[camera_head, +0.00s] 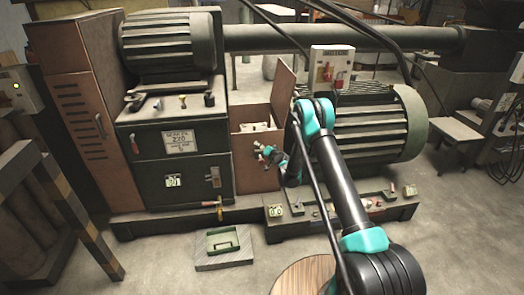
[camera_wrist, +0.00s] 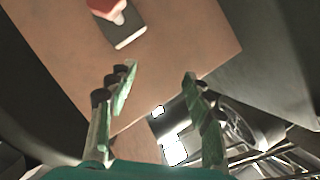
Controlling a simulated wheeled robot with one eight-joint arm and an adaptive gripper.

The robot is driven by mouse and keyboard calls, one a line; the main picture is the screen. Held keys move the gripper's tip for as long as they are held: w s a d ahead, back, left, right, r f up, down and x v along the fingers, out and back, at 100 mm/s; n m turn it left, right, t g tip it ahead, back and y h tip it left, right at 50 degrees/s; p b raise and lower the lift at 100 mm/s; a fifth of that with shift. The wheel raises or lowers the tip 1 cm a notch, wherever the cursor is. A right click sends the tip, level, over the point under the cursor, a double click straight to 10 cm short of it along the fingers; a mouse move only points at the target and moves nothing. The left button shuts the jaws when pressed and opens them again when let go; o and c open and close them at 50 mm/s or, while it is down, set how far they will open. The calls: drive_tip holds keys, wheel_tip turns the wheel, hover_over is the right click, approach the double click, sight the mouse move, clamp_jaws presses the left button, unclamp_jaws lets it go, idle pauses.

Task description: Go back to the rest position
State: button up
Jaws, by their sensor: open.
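My gripper (camera_head: 268,153) is small in the head view, in front of the open brown box in the middle of the machine. In the wrist view my gripper (camera_wrist: 160,88) has its two green fingers spread apart with nothing between them. A brown panel (camera_wrist: 185,35) fills the upper part of that view, with a red-topped part on a dark plate (camera_wrist: 128,34) fixed to it. My black and teal arm reaches in from the lower right of the head view and hides part of the machine base.
The brown box (camera_head: 243,160) has a raised lid (camera_head: 283,88). A large ribbed motor (camera_head: 395,125) stands close on the right. A green tray (camera_head: 222,241) lies on a slab on the floor. A round wooden top (camera_head: 290,278) is near the bottom.

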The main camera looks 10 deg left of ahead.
drive_tip(key=s+d+r+n+g+h, duration=0.1)
drive_tip(key=s+d+r, duration=0.2)
drive_tip(key=r, duration=0.3)
drive_tip(key=s+d+r+n+g, duration=0.1)
drive_tip(key=s+d+r, duration=0.25)
drive_tip(key=r, duration=0.25)
drive_tip(key=s+d+r+g+h, duration=0.2)
drive_tip(key=s+d+r, duration=0.7)
drive_tip(key=s, duration=0.4)
drive_tip(key=s+d+f+g+h, duration=0.1)
drive_tip(key=s+d, duration=0.4)
drive_tip(key=s, duration=0.7)
drive_tip(key=s+d+f+g+h, duration=0.1)
drive_tip(key=s+d, duration=0.5)
drive_tip(key=s, duration=0.7)
drive_tip(key=s+d+f+n+g+h, duration=0.1)
drive_tip(key=s+d, duration=0.5)
drive_tip(key=s, duration=0.6)
drive_tip(key=shift+s+d+g+h, duration=0.15)
drive_tip(key=shift+d+g+h, duration=0.05)
drive_tip(key=shift+g+h, duration=0.6)
drive_tip(key=shift+f, duration=0.1)
